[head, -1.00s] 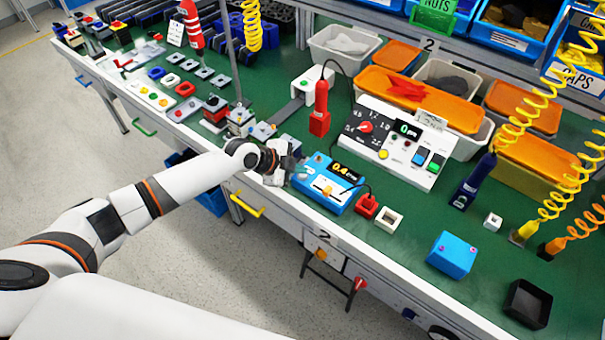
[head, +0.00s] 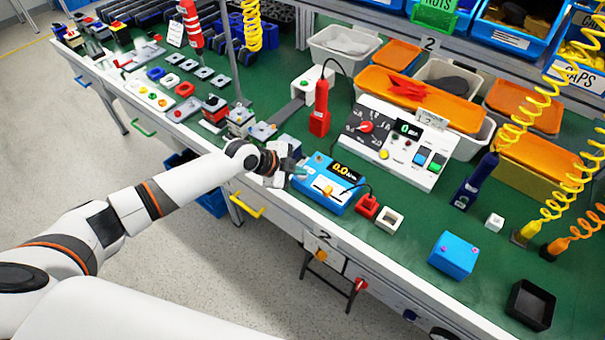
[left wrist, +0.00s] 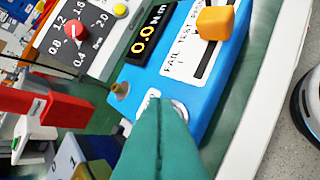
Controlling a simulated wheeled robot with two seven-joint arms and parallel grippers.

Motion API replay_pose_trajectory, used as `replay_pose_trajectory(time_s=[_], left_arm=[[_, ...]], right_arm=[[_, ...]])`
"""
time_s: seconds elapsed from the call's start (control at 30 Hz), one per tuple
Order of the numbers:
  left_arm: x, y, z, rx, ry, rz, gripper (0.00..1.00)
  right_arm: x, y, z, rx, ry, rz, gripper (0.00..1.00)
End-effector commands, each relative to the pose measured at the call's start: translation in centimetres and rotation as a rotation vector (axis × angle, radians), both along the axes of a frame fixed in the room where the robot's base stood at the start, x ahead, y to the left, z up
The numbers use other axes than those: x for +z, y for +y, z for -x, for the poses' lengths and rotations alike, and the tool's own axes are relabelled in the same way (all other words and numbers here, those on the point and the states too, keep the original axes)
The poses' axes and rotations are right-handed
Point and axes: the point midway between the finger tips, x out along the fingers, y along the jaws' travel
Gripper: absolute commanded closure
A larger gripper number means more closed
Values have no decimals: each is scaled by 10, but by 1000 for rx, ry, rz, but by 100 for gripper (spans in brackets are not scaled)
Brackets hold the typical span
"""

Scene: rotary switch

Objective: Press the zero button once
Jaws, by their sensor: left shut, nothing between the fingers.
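The blue torque tester (head: 335,207) lies near the table's front edge, and its display (head: 343,173) reads 0.0. In the left wrist view the tester (left wrist: 133,78) shows its display (left wrist: 148,35), an orange selector (left wrist: 215,22) over a FAIL TEST PASS scale, and a brass stud (left wrist: 120,88). My left gripper (head: 298,170) is shut and empty at the tester's left end. In the left wrist view its green fingertips (left wrist: 157,108) sit beside a round silver button (left wrist: 181,110) and partly cover a small white label. Contact with the button cannot be told.
A white panel (head: 375,145) with a dial and switches stands behind the tester. A red block (head: 367,206) and a white square ring (head: 390,220) lie to its right.

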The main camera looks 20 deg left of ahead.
Motion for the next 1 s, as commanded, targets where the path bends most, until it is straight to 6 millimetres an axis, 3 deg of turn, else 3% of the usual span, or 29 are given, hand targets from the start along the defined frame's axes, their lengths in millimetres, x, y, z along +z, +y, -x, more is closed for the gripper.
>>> replay_pose_trajectory(time_s=[0.8, 1.0], left_arm=[[17, 1, 0, 0, 1, -1, 100], [32, 1, 0, -1, 1, -2, 100]], right_arm=[[11, -2, 0, 1, 0, 2, 64], [22, -2, 0, 1, 0, 2, 64]])
